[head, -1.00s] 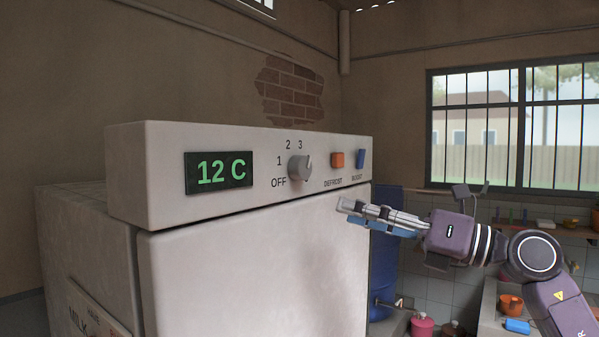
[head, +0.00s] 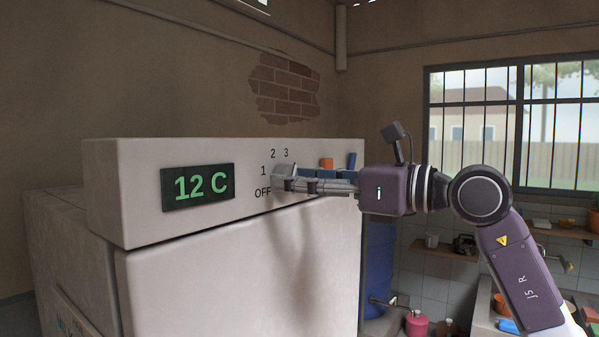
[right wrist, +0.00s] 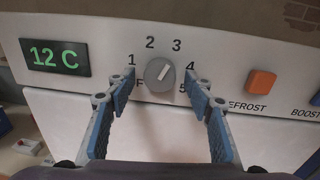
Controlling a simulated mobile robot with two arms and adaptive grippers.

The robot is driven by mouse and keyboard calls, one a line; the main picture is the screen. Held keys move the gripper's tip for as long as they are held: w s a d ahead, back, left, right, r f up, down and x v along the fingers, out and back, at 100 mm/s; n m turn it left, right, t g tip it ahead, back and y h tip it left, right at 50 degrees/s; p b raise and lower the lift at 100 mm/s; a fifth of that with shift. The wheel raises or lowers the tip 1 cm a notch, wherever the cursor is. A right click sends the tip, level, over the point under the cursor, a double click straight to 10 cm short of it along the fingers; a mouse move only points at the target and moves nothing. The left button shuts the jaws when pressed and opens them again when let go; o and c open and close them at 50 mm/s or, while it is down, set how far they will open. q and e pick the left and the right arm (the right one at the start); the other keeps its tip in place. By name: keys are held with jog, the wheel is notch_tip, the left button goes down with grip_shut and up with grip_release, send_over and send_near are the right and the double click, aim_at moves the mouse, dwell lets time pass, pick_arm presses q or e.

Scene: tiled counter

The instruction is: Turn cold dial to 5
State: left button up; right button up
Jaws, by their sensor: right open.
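The cold dial (head: 285,168) is a grey round knob on the white front panel of the fridge. Contact cannot be told. My left gripper is not in view.
A green display (head: 197,187) reads 12 C, left of the dial. An orange defrost button (right wrist: 261,82) and a blue boost button (head: 352,160) are to the right. The fridge door (head: 215,280) lies below the panel.

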jog(key=shift+a, duration=0.1)
jog(key=c, duration=1.2)
jog(key=shift+o, duration=0.2)
jog(key=shift+m, duration=0.4)
jog(key=m+t+b, duration=0.1)
jog(key=m+b, duration=0.8)
jog(key=m, duration=1)
jog(key=shift+s, duration=0.15)
jog(key=shift+r+m+t, duration=0.1)
jog(key=shift+m+t, duration=0.2)
jog(key=shift+t, duration=0.1)
